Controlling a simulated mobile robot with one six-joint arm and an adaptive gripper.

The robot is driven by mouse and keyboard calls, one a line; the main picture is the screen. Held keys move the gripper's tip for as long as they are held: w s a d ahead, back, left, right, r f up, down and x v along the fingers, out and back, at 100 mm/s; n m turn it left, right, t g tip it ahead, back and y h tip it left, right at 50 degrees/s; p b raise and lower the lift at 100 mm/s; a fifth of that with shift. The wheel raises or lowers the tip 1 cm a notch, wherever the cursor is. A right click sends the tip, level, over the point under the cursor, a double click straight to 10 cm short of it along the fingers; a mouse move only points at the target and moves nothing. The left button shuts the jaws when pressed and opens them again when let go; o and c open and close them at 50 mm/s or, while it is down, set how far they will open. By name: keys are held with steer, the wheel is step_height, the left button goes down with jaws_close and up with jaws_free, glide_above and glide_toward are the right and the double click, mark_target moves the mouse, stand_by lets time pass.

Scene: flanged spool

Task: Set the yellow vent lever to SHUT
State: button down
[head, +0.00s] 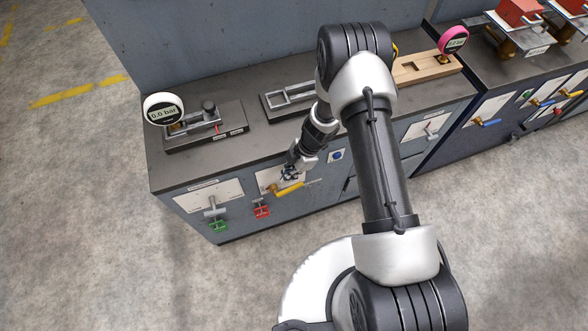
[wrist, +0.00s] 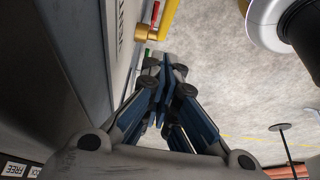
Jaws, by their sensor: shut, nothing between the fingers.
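The yellow vent lever (head: 288,188) is on the front of the grey cabinet, on a white plate. It points to the right, roughly level, from its brass hub. In the wrist view the yellow lever (wrist: 170,18) and brass hub (wrist: 146,32) are at the top, cut off by the frame edge. My gripper (head: 289,174) is in front of the plate, close to the lever; contact cannot be told in the head view. In the wrist view my gripper's fingers (wrist: 163,72) are shut and empty, apart from the lever. The SHUT marking is not readable.
A blue round button (head: 336,156) is to the right. Gauges and fixtures stand on the cabinet top (head: 250,135). The floor in front is clear.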

mark_target(296, 185)
steer(key=b+x, duration=0.1)
steer(key=x, duration=0.3)
steer(key=shift+d, duration=0.15)
steer(key=shift+w+d+f+b, duration=0.1)
steer(key=shift+d+f+b, duration=0.15)
steer(key=shift+f, duration=0.3)
steer(key=shift+w+d+f+b, duration=0.15)
steer(key=shift+d+f, duration=0.15)
steer(key=shift+f, duration=0.2)
steer(key=shift+d+f, duration=0.2)
steer(key=shift+f, duration=0.2)
steer(key=f+y+b, duration=0.1)
steer(key=d+f+y+b, duration=0.1)
steer(key=b, duration=0.1)
steer(key=shift+w+d+g, duration=0.25)
steer(key=shift+d+g, duration=0.05)
steer(key=shift+d, duration=0.05)
steer(key=shift+w+d+f+b, duration=0.1)
steer(key=shift+d+f+b, duration=0.4)
steer(key=shift+b, duration=0.2)
steer(key=shift+r, duration=0.15)
